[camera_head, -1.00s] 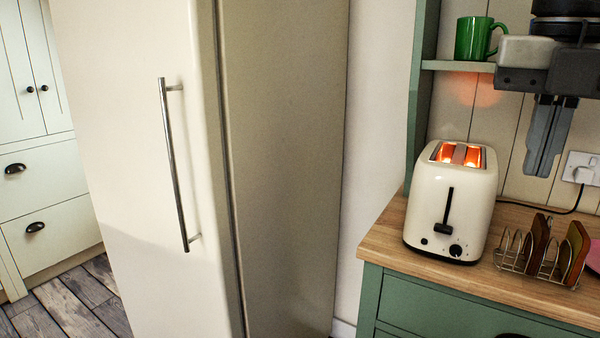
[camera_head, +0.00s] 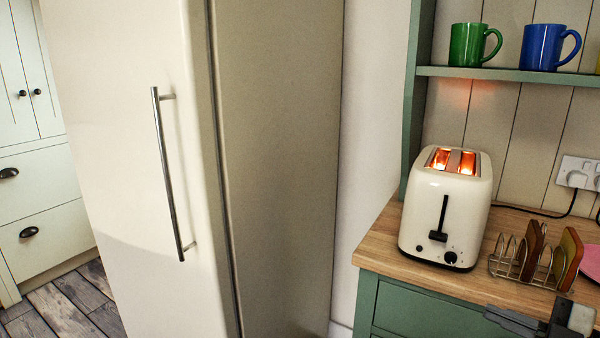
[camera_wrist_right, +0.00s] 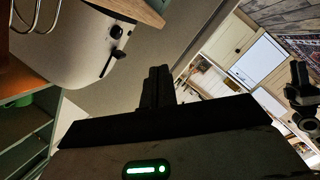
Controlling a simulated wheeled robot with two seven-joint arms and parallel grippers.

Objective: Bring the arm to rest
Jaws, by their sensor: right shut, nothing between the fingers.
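My right gripper (camera_head: 492,314) is at the lower right of the head view, in front of the green cabinet's counter edge. Its fingers are together with nothing between them. The closed fingers also show in the right wrist view (camera_wrist_right: 158,74).
A wire toast rack (camera_head: 510,266) with two brown slices stands right of the toaster, close behind my gripper. A green mug (camera_head: 468,45) and a blue mug (camera_head: 541,47) sit on the shelf (camera_head: 500,73). A tall cream fridge (camera_head: 130,200) is at left. Floor shows lower left.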

